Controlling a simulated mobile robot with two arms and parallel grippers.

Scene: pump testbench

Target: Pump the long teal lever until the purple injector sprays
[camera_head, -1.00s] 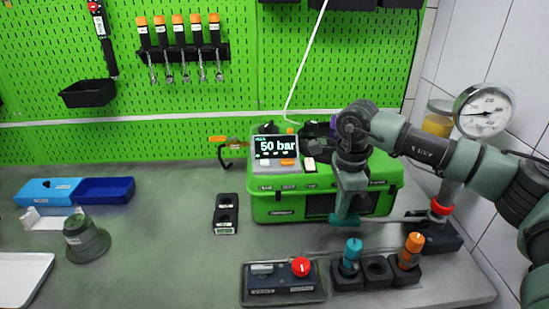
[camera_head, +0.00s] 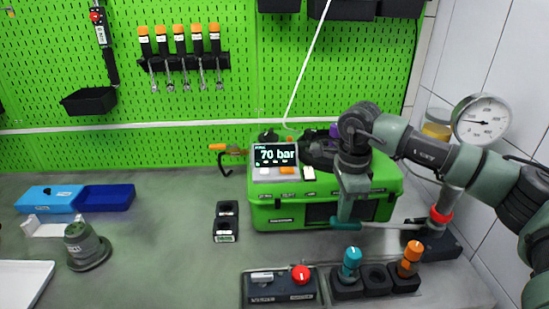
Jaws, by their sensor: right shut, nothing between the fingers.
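The long teal lever (camera_head: 362,225) lies about level in front of the green case, its rod running right to the pump base (camera_head: 438,243). My right gripper (camera_head: 345,216) is shut and empty, pointing down over the lever's teal handle end. It looks in contact with the handle from above, but I cannot be sure. A small part of the purple injector (camera_head: 334,131) shows at the top of the green case (camera_head: 285,214), mostly hidden behind my right arm. No spray is visible. The display (camera_head: 276,155) reads 70 bar. My left gripper is not in view.
A round pressure gauge (camera_head: 481,122) stands above the pump at the right wall. A block with a red knob (camera_head: 301,274) and holders with teal (camera_head: 350,262) and orange (camera_head: 411,257) parts stand in front.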

